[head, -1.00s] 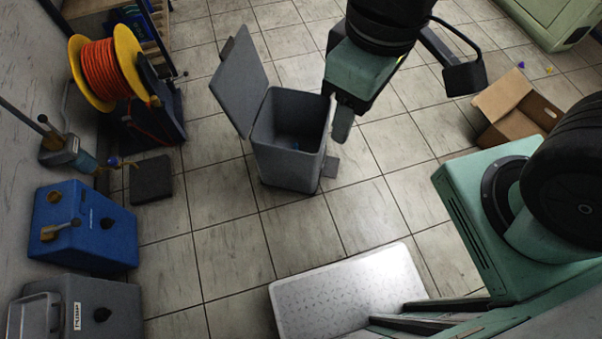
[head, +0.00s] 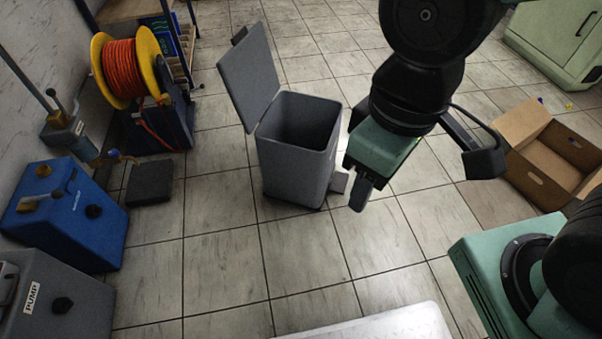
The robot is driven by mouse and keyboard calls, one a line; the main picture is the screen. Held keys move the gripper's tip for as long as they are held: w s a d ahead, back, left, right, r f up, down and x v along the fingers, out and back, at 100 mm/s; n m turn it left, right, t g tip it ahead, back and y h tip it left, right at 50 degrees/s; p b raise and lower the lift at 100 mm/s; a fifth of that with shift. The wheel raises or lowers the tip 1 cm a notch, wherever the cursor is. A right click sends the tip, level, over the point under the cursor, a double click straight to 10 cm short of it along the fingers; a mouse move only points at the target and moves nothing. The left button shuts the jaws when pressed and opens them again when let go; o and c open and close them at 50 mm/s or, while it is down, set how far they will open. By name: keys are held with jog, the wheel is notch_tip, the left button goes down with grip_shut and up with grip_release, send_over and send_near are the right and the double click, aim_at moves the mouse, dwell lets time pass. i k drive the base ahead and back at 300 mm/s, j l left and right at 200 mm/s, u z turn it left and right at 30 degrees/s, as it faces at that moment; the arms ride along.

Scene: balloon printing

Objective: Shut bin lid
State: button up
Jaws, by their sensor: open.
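The grey bin (head: 292,160) stands upright on the tiled floor near the middle of the head view. Its lid (head: 249,75) is open, raised steeply at the bin's left side. A small grey pedal (head: 339,182) sticks out at the bin's right base. My gripper (head: 360,194) points down just right of the bin, apart from the lid. Its jaws are open with nothing seen between them; one finger shows clearly and the other is mostly hidden. The inside bottom of the bin is dark.
An orange hose reel (head: 124,70), a blue box (head: 66,215) and a grey pump box (head: 58,308) line the left wall. A dark block (head: 150,182) lies on the floor. An open cardboard box (head: 548,155) stands at right. Floor in front of the bin is clear.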

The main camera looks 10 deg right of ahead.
aim_at(247, 71)
jog(key=i+u, duration=0.2)
jog(key=i, duration=0.2)
jog(key=i+l+u, duration=0.2)
jog(key=i, duration=0.15)
jog(key=i+l+u, duration=0.2)
jog(key=i, duration=0.15)
